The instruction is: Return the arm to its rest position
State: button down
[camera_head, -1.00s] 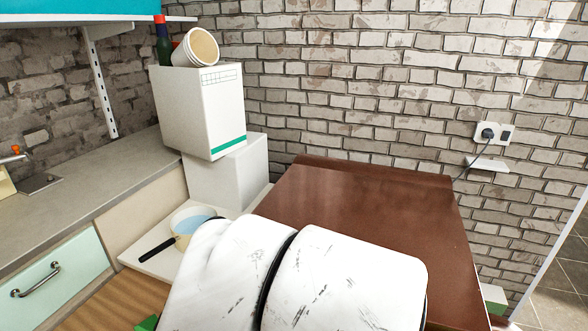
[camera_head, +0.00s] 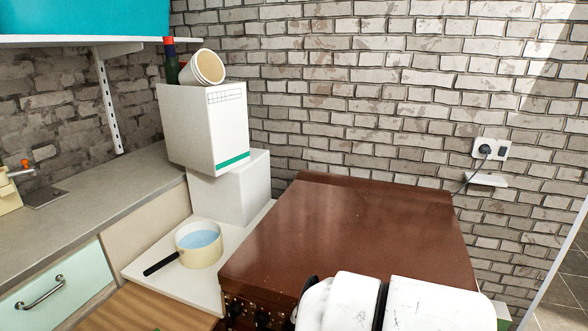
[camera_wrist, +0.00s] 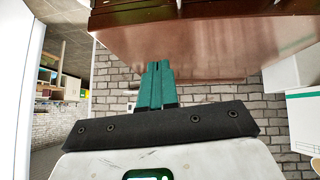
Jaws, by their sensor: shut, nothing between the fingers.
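My gripper (camera_wrist: 156,84) shows in the wrist view, its two green fingers pressed together with nothing between them. The wrist picture appears upside down, with the brown surface above the fingers and the brick wall behind. In the head view the gripper itself is not visible; only my white, scuffed arm links (camera_head: 400,305) show at the bottom right, in front of the brown cabinet (camera_head: 350,225).
A pan (camera_head: 199,246) with blue inside stands on a white board left of the cabinet. Two stacked white boxes (camera_head: 203,128) carry a tipped tub (camera_head: 207,68) and a bottle (camera_head: 171,62). A grey counter (camera_head: 90,205) runs along the left. The brick wall closes the back.

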jog(key=s+d+f+n+g, duration=0.1)
jog(key=s+d+f+n, duration=0.15)
jog(key=d+f, duration=0.5)
jog(key=s+d+f+n+g, duration=0.1)
jog(key=s+d+f, duration=0.2)
jog(key=d+f, duration=0.4)
jog(key=s+a+f+g+y, duration=0.2)
jog(key=s+f, duration=0.6)
jog(key=s, duration=0.1)
jog(key=s+a+f+g+y, duration=0.1)
jog(key=s+f+g, duration=0.1)
jog(key=s+f, duration=0.6)
jog(key=shift+s+a+f+y, duration=0.15)
jog(key=shift+s+a+y, duration=0.25)
jog(key=shift+s, duration=0.55)
